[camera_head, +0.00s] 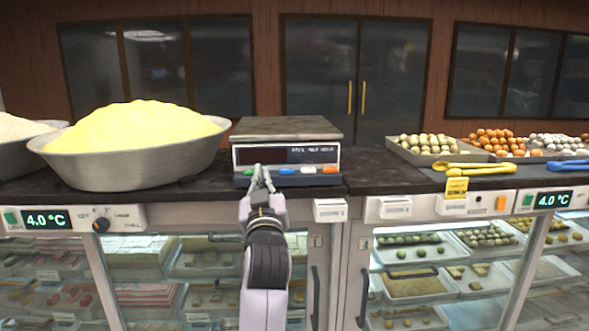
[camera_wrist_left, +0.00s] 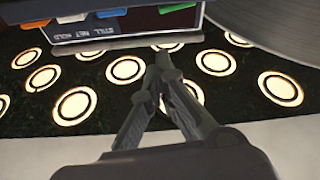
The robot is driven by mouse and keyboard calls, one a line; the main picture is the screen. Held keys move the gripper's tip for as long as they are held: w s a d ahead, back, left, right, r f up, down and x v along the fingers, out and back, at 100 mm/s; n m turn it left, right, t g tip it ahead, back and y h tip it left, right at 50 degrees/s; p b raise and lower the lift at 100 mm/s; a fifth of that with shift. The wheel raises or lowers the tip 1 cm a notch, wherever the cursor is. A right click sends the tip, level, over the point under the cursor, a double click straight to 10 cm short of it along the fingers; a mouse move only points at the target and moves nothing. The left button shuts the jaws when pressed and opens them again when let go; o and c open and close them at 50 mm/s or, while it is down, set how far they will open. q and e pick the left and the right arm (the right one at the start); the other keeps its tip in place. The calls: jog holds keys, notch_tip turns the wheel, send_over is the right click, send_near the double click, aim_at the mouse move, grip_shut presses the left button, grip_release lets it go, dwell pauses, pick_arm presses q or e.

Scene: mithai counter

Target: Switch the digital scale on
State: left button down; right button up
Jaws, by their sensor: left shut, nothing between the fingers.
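The digital scale (camera_head: 287,130) stands on the dark counter with a flat grey pan on top. Its display (camera_head: 272,156) is dark, with no lit digits that I can see. A row of buttons runs along its lower front: a green button (camera_head: 246,172) at the left, then blue, white and orange (camera_head: 330,169). My left gripper (camera_head: 262,172) is shut and empty, its tips at the button strip just right of the green button.
A large metal bowl of yellow grains (camera_head: 130,160) stands close left of the scale. Trays of sweets (camera_head: 427,158) and yellow tongs (camera_head: 480,169) lie to the right. Glass display cases with handles fill the space below the counter edge.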

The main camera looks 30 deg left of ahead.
aim_at(259, 151)
pick_arm(q)
jog(key=shift+n+y, duration=0.3)
jog(key=p+x, duration=0.1)
jog(key=x, duration=0.2)
jog(key=f+p+x, duration=0.1)
jog(key=x, duration=0.2)
jog(key=p+x, duration=0.2)
jog(key=x, duration=0.1)
jog(key=shift+w+a+f, duration=0.15)
jog(key=shift+a+f, duration=0.2)
jog(key=shift+d+f, duration=0.1)
jog(key=shift+f, duration=0.35)
pick_arm(e)
jog(key=shift+a+r, duration=0.1)
jog(key=shift+r, duration=1.9)
